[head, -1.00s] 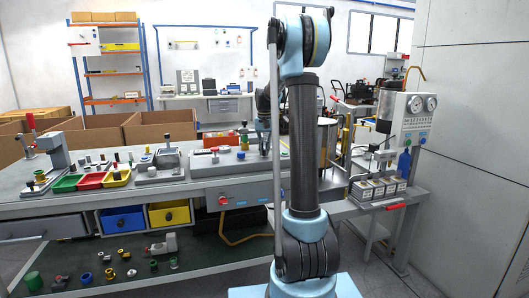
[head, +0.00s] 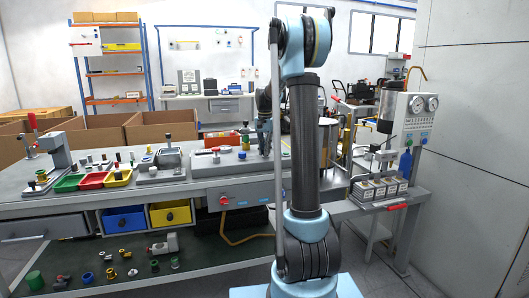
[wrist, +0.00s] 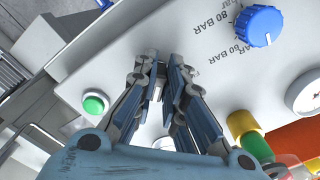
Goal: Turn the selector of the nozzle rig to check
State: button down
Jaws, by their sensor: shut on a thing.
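The nozzle rig shows in the wrist view as a pale panel (wrist: 208,100) with a blue knob (wrist: 258,26), a green button (wrist: 95,103) and "80 BAR" lettering. My gripper (wrist: 157,84) is over this panel between the button and the knob, its fingers drawn close together. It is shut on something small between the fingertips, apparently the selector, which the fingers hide. I cannot read the selector's position. In the head view my gripper (head: 265,142) is down at the bench, partly behind my own arm.
A round gauge (wrist: 305,92) and a yellow and green fitting (wrist: 250,135) stand right of my fingers. In the head view, green, red and yellow trays (head: 92,180) lie left on the bench. A panel with gauges (head: 412,115) stands at the right.

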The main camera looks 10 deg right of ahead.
jog(key=shift+a, duration=0.1)
jog(key=c, duration=1.7)
grip_release()
jog(key=shift+o, duration=0.2)
notch_tip(320, 180, up, 12)
